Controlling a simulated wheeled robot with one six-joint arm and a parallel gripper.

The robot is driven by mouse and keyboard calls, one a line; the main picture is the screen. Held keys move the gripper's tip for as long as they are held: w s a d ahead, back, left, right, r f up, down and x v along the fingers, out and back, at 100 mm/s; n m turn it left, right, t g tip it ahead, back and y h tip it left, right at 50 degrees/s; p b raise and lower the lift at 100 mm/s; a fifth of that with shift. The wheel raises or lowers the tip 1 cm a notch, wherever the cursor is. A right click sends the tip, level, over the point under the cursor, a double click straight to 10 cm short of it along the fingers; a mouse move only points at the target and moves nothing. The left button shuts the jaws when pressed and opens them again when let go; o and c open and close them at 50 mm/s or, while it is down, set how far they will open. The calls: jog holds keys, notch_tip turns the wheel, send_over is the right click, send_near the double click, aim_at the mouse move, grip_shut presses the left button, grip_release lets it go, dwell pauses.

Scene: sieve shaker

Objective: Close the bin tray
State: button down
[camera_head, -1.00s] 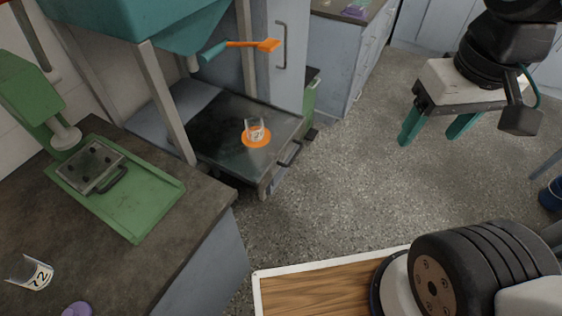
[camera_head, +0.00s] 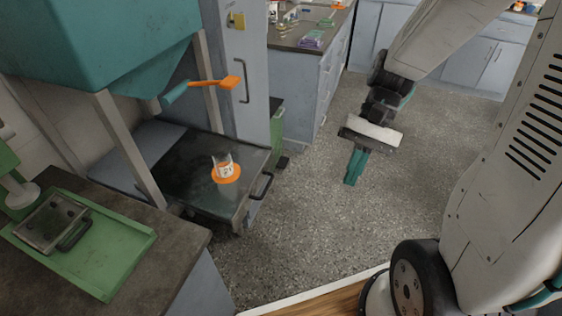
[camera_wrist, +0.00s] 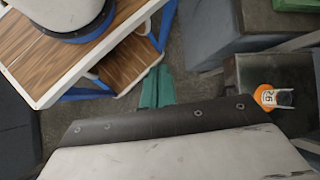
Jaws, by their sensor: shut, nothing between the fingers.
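The bin tray (camera_head: 190,160) is a dark, flat metal drawer under the teal hopper (camera_head: 100,45). It is pulled out and has a dark bar handle (camera_head: 262,187) on its front right side.
A dark counter (camera_head: 150,265) with a green tray (camera_head: 95,255) stands at the front left. An orange-ended teal lever (camera_head: 205,84) hangs above the bin tray. A grey cabinet (camera_head: 245,70) stands behind it. Open speckled floor (camera_head: 310,215) lies right of the tray.

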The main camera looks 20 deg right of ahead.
jog(key=w+a+f+m+t+y, duration=0.1)
jog(key=w+f+m+t+y, duration=0.1)
jog(key=w+f+m+y, duration=0.65)
jog(key=m+t, duration=1.1)
jog(key=t, duration=0.3)
send_near(272, 159)
jog(key=shift+h, duration=0.25)
jog(key=x, duration=0.6)
jog(key=shift+w+a, duration=0.25)
jog(key=shift+a, duration=0.1)
jog(key=shift+w, duration=0.1)
